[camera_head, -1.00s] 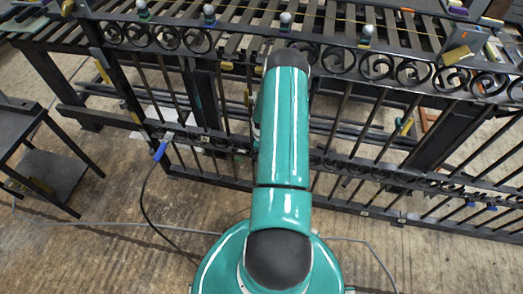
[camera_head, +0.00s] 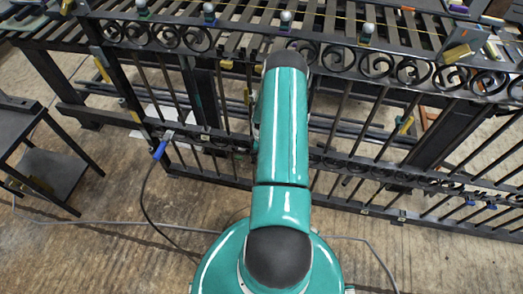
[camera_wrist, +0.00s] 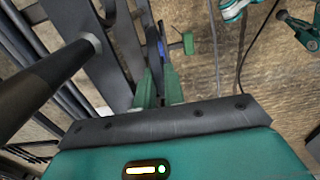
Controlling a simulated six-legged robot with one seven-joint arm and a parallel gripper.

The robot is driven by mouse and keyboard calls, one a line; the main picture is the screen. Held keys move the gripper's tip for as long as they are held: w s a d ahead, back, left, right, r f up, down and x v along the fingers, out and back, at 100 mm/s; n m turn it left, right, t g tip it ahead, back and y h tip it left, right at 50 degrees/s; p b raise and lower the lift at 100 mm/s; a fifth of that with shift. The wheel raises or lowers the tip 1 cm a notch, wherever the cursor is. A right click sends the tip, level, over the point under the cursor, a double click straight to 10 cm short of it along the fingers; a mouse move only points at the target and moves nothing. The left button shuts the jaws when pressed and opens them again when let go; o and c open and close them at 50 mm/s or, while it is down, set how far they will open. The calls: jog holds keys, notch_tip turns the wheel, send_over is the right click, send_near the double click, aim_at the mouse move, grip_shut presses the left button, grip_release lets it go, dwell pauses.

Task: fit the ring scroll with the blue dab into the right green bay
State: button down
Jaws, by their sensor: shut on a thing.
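My gripper (camera_wrist: 158,88) shows in the wrist view, its green fingers shut on a thin dark piece with a blue streak (camera_wrist: 162,50), which I take as the ring scroll with the blue dab. It is seen nearly edge-on, so its ring shape does not show. A small green block (camera_wrist: 187,43) is just right of it; I cannot tell whether it marks a bay. In the head view my arm hides the gripper and the scroll. The dark gate (camera_head: 225,110) spans the picture, with a row of scrolls (camera_head: 378,66) along its upper rail. I cannot make out the right green bay.
A thick dark bar (camera_wrist: 50,70) lies close to my gripper's left in the wrist view. A dark side table (camera_head: 40,160) stands at the left. A blue clamp (camera_head: 160,150) with a cable is on the gate. Open floor (camera_head: 115,225) lies in front.

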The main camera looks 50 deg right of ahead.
jog(key=shift+f, duration=0.7)
dwell(0.6)
jog(key=c, duration=1.4)
grip_release()
